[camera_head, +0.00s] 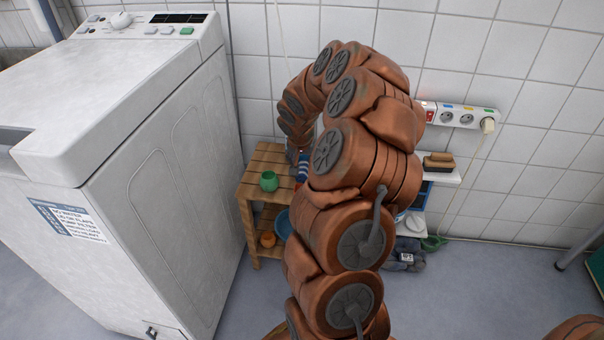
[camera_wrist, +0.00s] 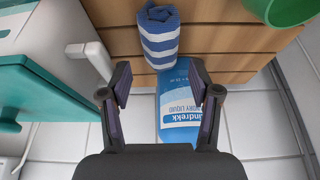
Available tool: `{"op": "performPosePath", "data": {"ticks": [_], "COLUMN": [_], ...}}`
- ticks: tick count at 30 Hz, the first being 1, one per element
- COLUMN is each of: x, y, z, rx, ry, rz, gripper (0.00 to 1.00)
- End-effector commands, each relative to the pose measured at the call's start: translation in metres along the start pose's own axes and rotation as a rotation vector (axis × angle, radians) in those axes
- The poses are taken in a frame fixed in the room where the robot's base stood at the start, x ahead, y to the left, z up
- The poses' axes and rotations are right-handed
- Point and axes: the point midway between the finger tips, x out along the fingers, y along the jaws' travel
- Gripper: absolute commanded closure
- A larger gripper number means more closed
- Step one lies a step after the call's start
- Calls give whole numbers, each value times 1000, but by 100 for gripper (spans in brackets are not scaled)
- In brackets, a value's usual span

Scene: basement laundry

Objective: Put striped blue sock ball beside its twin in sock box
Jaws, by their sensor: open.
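A striped blue and white cloth roll (camera_wrist: 160,38), which looks like the sock ball, rests on the slatted wooden stand (camera_wrist: 218,40) in the wrist view. In the head view a striped blue patch (camera_head: 303,170) shows on the stand beside my arm, partly hidden by it. My gripper (camera_wrist: 159,82) is open and empty, and in the wrist view the roll lies beyond its fingertips, apart from them. I cannot make out the twin or identify the sock box for certain.
A blue laundry liquid bottle (camera_wrist: 178,105) is close to the roll, between the fingers in the wrist view. A green cup (camera_head: 268,181) stands on the stand. A white washing machine (camera_head: 170,190) is left. A brush (camera_head: 438,163) lies on a white shelf at right, below a socket strip (camera_head: 460,116).

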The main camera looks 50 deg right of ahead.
Motion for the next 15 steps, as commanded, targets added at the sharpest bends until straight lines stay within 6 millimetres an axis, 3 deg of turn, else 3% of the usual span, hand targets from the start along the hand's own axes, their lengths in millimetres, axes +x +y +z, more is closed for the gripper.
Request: {"op": "performPosePath", "data": {"ticks": [9,15], "x": [40,51], "y": [-4,-4], "z": [-2,-2], "rx": [-3,-2], "ry": [-2,-1], "rz": [-1,-1], "gripper": [38,38]}}
